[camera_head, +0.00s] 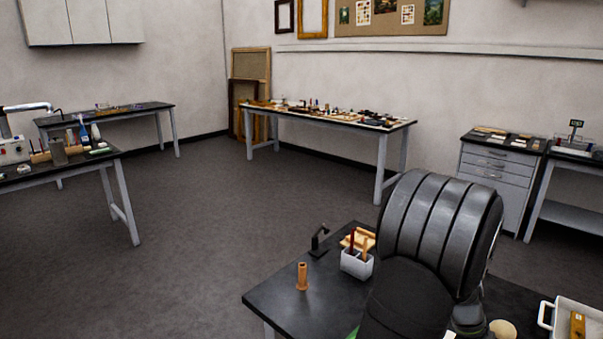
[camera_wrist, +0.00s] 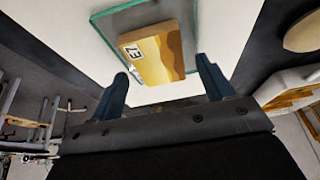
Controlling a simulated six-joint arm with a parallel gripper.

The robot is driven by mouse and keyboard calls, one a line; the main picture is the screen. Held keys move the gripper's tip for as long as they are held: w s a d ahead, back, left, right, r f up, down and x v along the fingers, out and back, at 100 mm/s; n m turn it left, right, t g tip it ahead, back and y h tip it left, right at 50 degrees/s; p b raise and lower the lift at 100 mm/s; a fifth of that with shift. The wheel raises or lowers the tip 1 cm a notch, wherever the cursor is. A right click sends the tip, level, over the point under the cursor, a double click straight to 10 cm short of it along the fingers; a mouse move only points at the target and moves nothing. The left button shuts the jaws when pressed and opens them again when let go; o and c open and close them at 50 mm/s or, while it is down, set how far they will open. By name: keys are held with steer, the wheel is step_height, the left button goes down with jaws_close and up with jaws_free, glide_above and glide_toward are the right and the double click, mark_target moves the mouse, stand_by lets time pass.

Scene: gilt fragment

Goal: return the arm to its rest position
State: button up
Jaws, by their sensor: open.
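In the wrist view my gripper (camera_wrist: 162,68) is open, with its two dark blue fingers apart and nothing held between them. Beyond the fingertips lies a gilt fragment (camera_wrist: 158,50), an ochre block with a white label that seems to read E7. It rests on a clear pane (camera_wrist: 105,22) with green edges, over a white surface (camera_wrist: 225,30). In the head view my arm rises large over the black worktable (camera_head: 330,290) at the lower right.
On the worktable stand a wooden cylinder (camera_head: 302,277), a white holder (camera_head: 357,264) with tools and a black handled thing (camera_head: 319,241). A white tray (camera_head: 547,313) is at the right edge, a round tan disc (camera_head: 503,329) beside it. The floor (camera_head: 200,240) left of the worktable is clear.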

steer(key=shift+w+f, duration=0.1)
steer(key=shift+f, duration=0.4)
steer(key=v, duration=1.2)
steer(key=x, duration=1.2)
step_height(320, 180, up, 4)
steer(key=shift+r, duration=0.2)
steer(key=s+d+r, duration=0.1)
steer(key=s+r, duration=0.6)
steer(key=s, duration=0.5)
steer(key=w+a+f+n+t, duration=0.1)
steer(key=w+a+n+t, duration=0.2)
steer(key=w+n, duration=0.6)
steer(key=w+a+f+n+t, duration=0.2)
steer(key=w+a+n, duration=0.4)
steer(key=w, duration=1)
steer(key=shift+w+a+f+n+t, duration=0.3)
steer(key=shift+n+t, duration=0.5)
steer(key=shift+n, duration=1.1)
steer(key=shift+o, duration=0.3)
steer(key=shift+r, duration=0.1)
